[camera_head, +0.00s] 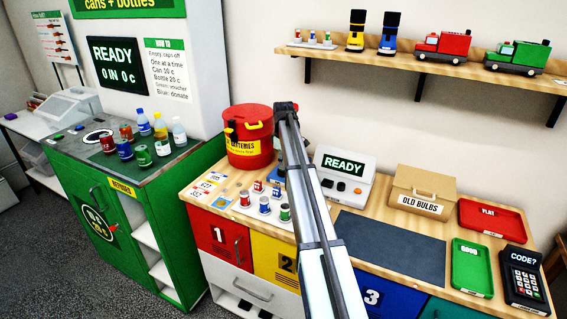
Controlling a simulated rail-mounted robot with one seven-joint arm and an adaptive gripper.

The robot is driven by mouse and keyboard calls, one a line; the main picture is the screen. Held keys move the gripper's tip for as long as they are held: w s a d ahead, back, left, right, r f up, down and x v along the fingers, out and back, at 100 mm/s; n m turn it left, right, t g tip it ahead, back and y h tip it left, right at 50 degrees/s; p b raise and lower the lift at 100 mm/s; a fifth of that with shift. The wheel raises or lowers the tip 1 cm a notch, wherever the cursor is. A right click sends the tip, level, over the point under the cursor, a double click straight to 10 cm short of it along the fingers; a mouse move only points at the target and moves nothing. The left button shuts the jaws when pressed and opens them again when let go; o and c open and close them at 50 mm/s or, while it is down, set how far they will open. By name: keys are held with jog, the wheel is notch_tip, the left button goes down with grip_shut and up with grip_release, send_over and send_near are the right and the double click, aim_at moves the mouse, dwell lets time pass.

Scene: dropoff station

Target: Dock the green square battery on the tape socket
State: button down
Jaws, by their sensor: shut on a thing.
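My arm rises from the bottom centre to a dark joint just right of the red battery bin. My gripper does not show; it may be hidden behind the arm. I cannot make out a green square battery. A white tray (242,212) on the counter, left of my arm, holds several small round-looking pieces, including a green-marked one (285,212). A blue thing (274,175) shows partly behind the arm, too covered to identify. I cannot tell which thing is the tape socket.
A red bin (249,158) and a white READY device (342,178) flank my arm. A dark mat (390,246) lies clear to the right. Beyond are a cardboard OLD BULBS box (421,192), red and green trays, and a keypad (524,278). A wall shelf (400,62) holds toy trucks and lamps.

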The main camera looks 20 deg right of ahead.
jog(key=shift+f, duration=0.55)
dwell(0.5)
jog(key=c, duration=1.4)
grip_release()
jog(key=shift+r, duration=0.15)
jog(key=shift+r+p, duration=2.7)
jog(key=shift+r, duration=2.65)
